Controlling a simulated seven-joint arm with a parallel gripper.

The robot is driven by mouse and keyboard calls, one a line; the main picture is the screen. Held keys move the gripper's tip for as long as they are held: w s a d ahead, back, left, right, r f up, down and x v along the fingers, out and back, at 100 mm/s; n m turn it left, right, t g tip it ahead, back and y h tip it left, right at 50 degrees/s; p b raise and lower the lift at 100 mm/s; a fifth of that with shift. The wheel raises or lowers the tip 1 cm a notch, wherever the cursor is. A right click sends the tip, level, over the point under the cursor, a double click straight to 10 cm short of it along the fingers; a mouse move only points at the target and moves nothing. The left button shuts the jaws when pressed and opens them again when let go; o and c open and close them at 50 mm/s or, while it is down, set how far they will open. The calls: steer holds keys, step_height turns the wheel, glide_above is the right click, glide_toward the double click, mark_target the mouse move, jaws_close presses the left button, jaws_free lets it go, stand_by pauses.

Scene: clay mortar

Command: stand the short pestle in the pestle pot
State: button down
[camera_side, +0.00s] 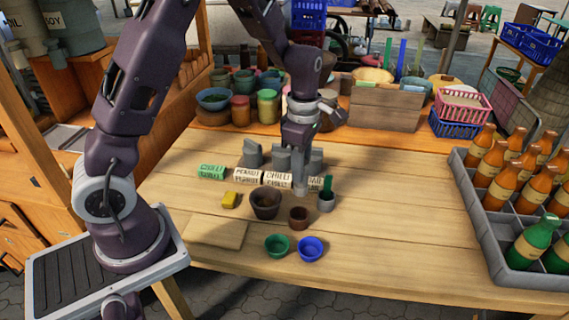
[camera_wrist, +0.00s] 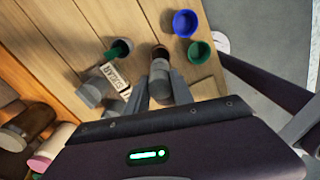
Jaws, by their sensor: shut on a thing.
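My gripper (camera_side: 299,168) points down above the table and is shut on a pale grey pestle (camera_side: 301,188), seen as a short stub below the fingers. In the wrist view the pestle end (camera_wrist: 160,70) shows between the fingers (camera_wrist: 160,90). A small brown pot (camera_side: 298,220) stands just below and in front of the pestle; it also shows in the wrist view (camera_wrist: 161,50). A grey pot (camera_side: 326,204) with a green upright stick (camera_side: 328,184) stands to the right. A dark mortar (camera_side: 265,206) stands to the left. Which pot is the pestle pot, I cannot tell.
Grey blocks (camera_side: 252,154) and label cards (camera_side: 247,175) stand behind the pots. Green (camera_side: 277,246) and blue (camera_side: 310,249) bowls are in front. A yellow block (camera_side: 230,200) lies left. A bottle crate (camera_side: 480,215) is at right; table between is clear.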

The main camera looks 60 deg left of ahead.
steer(key=shift+f, duration=5.05)
steer(key=c, duration=1)
jaws_free()
step_height(320, 180, up, 7)
steer(key=shift+r, duration=0.1)
